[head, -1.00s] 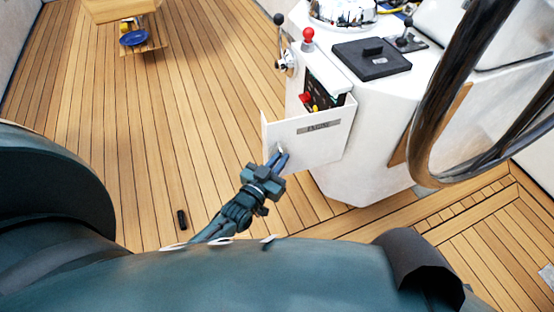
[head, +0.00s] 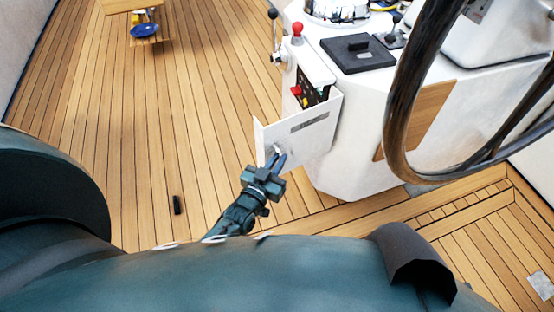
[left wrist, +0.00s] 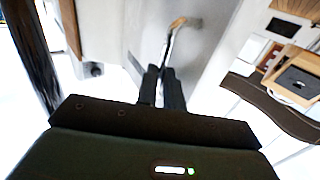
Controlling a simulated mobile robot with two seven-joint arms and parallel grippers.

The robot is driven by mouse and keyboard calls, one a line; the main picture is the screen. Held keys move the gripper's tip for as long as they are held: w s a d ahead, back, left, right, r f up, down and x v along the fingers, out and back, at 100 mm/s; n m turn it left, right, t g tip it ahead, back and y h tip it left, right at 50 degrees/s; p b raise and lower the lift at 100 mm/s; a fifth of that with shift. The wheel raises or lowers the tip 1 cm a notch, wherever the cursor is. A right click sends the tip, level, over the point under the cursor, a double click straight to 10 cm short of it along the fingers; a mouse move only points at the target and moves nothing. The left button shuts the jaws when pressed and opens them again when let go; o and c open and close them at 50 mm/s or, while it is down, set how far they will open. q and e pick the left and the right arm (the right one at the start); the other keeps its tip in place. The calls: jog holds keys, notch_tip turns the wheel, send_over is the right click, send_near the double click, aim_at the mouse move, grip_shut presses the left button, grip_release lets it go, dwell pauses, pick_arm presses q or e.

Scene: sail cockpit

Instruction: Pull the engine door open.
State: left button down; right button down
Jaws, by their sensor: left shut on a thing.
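The engine door (head: 315,140) is a white panel with a dark label strip, on the near left side of the white pedestal (head: 365,115). It stands swung out, with the dark engine panel (head: 312,95) and its red and yellow controls showing behind it. My left gripper (head: 277,160) is shut on the small door handle (head: 276,150) near the door's free edge. In the left wrist view the gripper fingers (left wrist: 162,72) are close together at the end of the metal handle (left wrist: 172,34). My right gripper is not in view.
A large dark steering wheel (head: 404,110) stands right of the pedestal. A red-knobbed lever (head: 297,29) is on the pedestal's left. A small black object (head: 177,205) lies on the plank floor, left of my gripper. The floor left of the door is mostly clear.

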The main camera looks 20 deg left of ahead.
pick_arm(q)
jog(key=shift+w+d+r, duration=0.1)
jog(key=shift+d+r, duration=0.15)
jog(key=shift+d, duration=0.3)
jog(key=c, duration=1.5)
grip_release()
jog(key=shift+f, duration=0.15)
jog(key=shift+c, duration=0.2)
jog(key=shift+s+a+f, duration=0.1)
jog(key=shift+s, duration=0.15)
